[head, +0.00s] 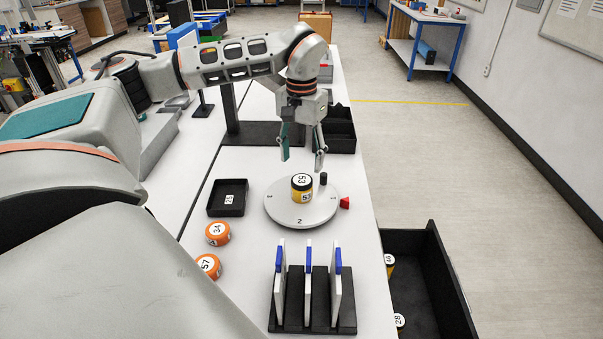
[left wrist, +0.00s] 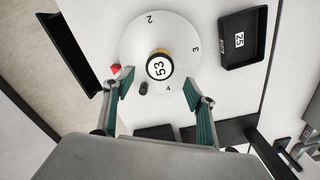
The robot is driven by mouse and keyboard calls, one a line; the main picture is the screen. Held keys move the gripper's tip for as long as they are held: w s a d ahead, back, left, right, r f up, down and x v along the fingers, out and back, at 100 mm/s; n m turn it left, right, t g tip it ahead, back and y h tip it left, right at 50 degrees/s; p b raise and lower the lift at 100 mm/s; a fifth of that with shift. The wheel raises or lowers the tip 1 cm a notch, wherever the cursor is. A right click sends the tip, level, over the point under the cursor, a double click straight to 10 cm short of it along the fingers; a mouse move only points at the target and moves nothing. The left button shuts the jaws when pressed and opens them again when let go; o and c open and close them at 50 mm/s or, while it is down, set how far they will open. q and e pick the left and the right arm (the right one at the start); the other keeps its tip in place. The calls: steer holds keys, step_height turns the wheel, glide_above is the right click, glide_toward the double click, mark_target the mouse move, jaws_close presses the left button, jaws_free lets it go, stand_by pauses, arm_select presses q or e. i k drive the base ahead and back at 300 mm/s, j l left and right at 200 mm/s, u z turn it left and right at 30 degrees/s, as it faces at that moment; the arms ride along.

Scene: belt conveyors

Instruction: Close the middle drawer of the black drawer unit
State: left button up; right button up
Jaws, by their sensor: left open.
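A black drawer (head: 436,262) stands pulled out past the right edge of the white table, with yellow-and-white numbered canisters inside. It also shows in the left wrist view at the left as a black shape (left wrist: 67,48). The rest of the drawer unit is hidden below the tabletop, so I cannot tell which level this drawer is. My left gripper (head: 302,158) is open and empty above the back of the round turntable, left of and away from the drawer. Its spread fingers show in the left wrist view (left wrist: 158,90). My right gripper is not in view.
The round white turntable (head: 288,213) carries a yellow-and-black canister (head: 302,188) marked 53. A small black tray (head: 228,198), two orange canisters (head: 217,233) and a black rack with upright white plates (head: 308,290) stand on the table. Floor (head: 420,140) right of it is clear.

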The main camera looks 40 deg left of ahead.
mark_target(425, 285)
steer(key=l, duration=1.1)
steer(key=k+l, duration=0.1)
steer(key=l, duration=1.05)
